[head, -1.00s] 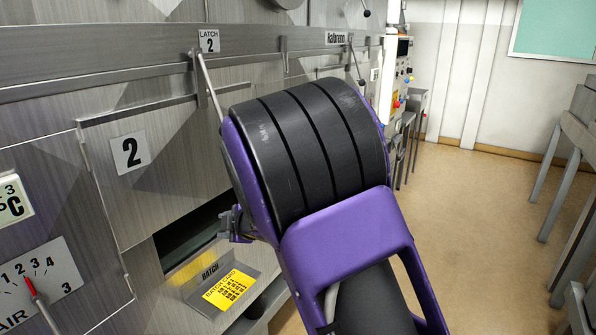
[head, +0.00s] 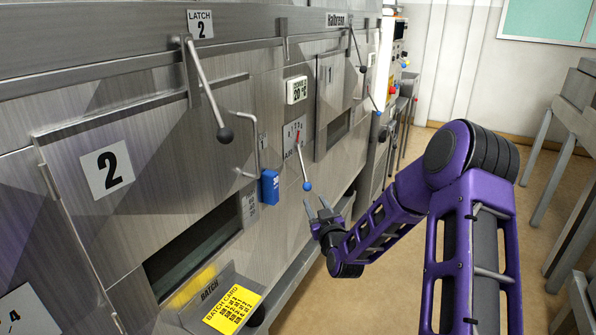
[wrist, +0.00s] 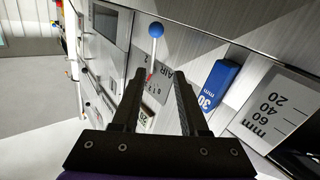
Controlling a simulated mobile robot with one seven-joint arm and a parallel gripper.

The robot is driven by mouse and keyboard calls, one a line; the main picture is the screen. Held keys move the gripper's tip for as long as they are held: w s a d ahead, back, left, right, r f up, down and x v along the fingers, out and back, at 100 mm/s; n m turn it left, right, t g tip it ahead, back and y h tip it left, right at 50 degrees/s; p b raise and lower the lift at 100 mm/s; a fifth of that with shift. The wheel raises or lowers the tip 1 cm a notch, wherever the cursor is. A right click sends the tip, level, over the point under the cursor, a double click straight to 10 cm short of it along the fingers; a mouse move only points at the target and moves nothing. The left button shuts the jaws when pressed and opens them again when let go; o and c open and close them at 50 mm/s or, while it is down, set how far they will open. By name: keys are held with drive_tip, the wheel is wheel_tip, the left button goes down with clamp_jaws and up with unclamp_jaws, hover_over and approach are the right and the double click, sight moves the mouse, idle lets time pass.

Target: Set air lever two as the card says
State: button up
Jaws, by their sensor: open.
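An air lever with a blue knob (head: 307,186) hangs from a white AIR scale plate (head: 294,134) on the dryer front; its lower end leans slightly right. A red pointer shows at its top; the exact mark is too small to read. The yellow batch card (head: 232,309) lies on the BATCH shelf, its lines too small to read. My gripper (head: 318,206) is open and empty, just below and right of the knob. In the wrist view the blue knob (wrist: 155,30) and its rod show beyond the gap between my open fingertips (wrist: 159,74), not touching them.
A blue block marked 30 mm (head: 270,187) sits left of the lever, below a bent handle (head: 250,140). The latch 2 lever (head: 207,90) with a black knob sticks out at upper left. Another lever with a blue knob hangs farther right.

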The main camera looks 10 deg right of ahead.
sight(305, 174)
drive_tip(key=shift+h, duration=0.3)
drive_tip(key=w, duration=1.1)
drive_tip(key=w+p, duration=0.1)
drive_tip(key=w, duration=0.5)
drive_tip(key=shift+w+a+r, duration=0.1)
drive_tip(key=shift+w+a, duration=0.15)
drive_tip(key=shift+a, duration=0.05)
clamp_jaws()
idle(0.6)
